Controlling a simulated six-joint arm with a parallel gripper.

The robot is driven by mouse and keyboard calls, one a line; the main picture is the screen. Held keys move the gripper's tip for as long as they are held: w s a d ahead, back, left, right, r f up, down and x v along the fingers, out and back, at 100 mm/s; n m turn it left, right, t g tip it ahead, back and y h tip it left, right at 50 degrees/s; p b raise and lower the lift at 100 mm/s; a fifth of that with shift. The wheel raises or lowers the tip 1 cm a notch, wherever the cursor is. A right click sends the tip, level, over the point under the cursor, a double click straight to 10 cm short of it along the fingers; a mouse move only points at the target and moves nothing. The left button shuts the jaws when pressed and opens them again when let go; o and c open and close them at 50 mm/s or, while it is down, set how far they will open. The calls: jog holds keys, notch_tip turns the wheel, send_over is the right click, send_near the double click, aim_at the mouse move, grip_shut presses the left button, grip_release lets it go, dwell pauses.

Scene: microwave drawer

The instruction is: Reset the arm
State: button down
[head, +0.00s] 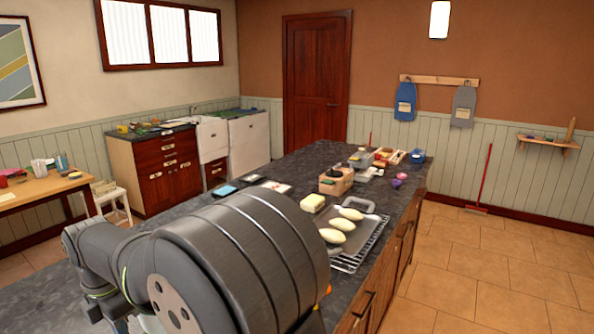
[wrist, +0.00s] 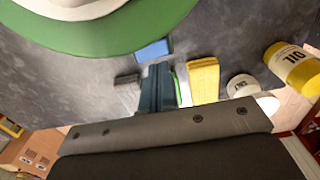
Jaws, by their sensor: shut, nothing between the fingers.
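My gripper (wrist: 157,70) shows in the wrist view as dark fingers that reach up from the wide grey body at the bottom edge. The fingers are together and hold nothing. They are over a dark speckled counter, and their height above it is hard to judge. In the head view my own dark arm fills the lower foreground, and the gripper does not show there.
In the wrist view a large green round item (wrist: 130,32), a blue block (wrist: 153,49), a yellow block (wrist: 203,80), a white jar (wrist: 242,85) and an oil bottle (wrist: 292,68) surround the fingers. The head view shows a rack (head: 350,262) on the counter's right side.

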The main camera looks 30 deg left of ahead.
jog(key=w+d+r+g+y, duration=0.1)
jog(key=w+r+g+y, duration=0.1)
jog(key=r, duration=0.7)
jog(key=shift+w+d+r, duration=0.2)
jog(key=shift+w+d, duration=0.05)
jog(key=shift+w, duration=0.5)
